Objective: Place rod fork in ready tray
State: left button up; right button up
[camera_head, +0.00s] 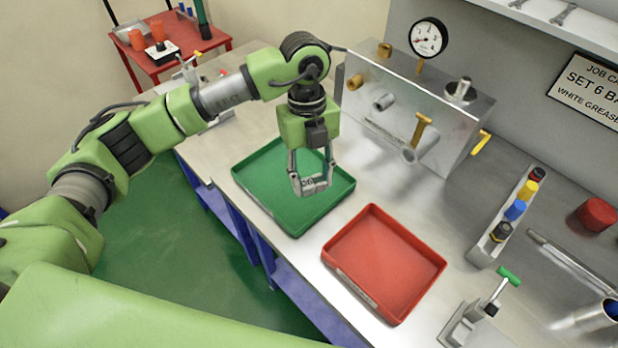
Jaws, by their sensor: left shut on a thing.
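My left gripper (311,186) points down above the green tray (262,199) on the bench, and it is shut on a small grey piece, probably the rod fork (308,183). The piece is mostly hidden by the fingers, and its form is hard to make out. It appears to be held above the tray floor; the exact gap cannot be told. The green tray looks otherwise empty. A red tray (384,262) stands to its right, also empty. I cannot read a label on either tray. My right gripper is not in view.
A metal block with fittings (420,105) and a pressure gauge (428,38) stands behind the trays. A rack with coloured caps (507,222) and a green-handled clamp (478,318) are on the right. A red side table (170,62) stands at back left.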

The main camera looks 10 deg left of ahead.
aim_at(310, 177)
pick_arm(q)
jog(key=shift+w+a+f+p, duration=0.15)
jog(key=shift+w+a+f, duration=0.1)
jog(key=shift+w+f, duration=0.35)
jog(key=shift+w+a+f+p, duration=0.2)
jog(key=shift+w+f, duration=0.15)
jog(key=shift+f, duration=0.3)
notch_tip(310, 177, down, 3)
jog(key=shift+w+a+f+p, duration=0.1)
jog(key=shift+p, duration=0.25)
jog(key=shift+f, duration=0.1)
jog(key=shift+f, duration=0.15)
jog(key=o, duration=1.1)
